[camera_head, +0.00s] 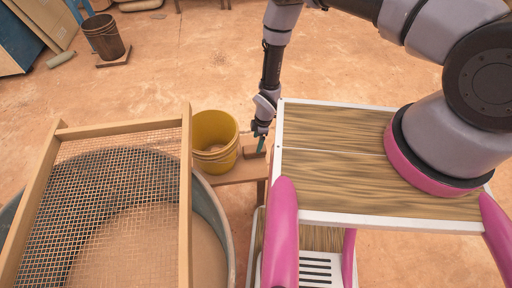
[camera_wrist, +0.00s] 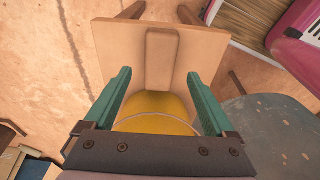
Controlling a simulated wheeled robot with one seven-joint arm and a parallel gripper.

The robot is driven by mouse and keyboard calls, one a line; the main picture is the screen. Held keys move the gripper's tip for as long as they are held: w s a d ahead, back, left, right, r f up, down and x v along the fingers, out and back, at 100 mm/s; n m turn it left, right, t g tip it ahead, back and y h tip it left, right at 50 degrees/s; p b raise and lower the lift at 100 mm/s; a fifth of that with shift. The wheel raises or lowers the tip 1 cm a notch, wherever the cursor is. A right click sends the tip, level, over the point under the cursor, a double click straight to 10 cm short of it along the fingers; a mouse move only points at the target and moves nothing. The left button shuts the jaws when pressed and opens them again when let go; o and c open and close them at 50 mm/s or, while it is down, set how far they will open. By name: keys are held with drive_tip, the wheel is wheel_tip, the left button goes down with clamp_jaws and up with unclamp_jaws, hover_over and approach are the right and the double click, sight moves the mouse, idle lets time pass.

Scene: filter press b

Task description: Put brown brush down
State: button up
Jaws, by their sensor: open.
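A plain brown block that appears to be the brown brush (camera_wrist: 162,62) lies on a small wooden bench (camera_wrist: 112,50) in the wrist view. No bristles can be made out. My gripper (camera_wrist: 158,74) is open, its two teal fingers standing apart on either side of the block's near end, with a gap on each side. In the head view my gripper (camera_head: 261,145) points down over the bench (camera_head: 240,172), just right of the yellow bucket (camera_head: 214,142); the block there is small and partly hidden by the gripper.
The yellow bucket also shows between my fingers in the wrist view (camera_wrist: 155,108). A wooden-framed mesh screen (camera_head: 187,200) lies over a large round tub (camera_head: 215,225) at the left. A dark brown bucket (camera_head: 104,38) stands far back left. The earth floor behind is mostly clear.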

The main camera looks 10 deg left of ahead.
drive_tip(key=r, duration=0.3)
drive_tip(key=d+r, duration=0.1)
drive_tip(key=r, duration=0.1)
drive_tip(key=shift+w+r, duration=0.1)
drive_tip(key=shift+r, duration=0.2)
drive_tip(key=shift+w+r, duration=0.1)
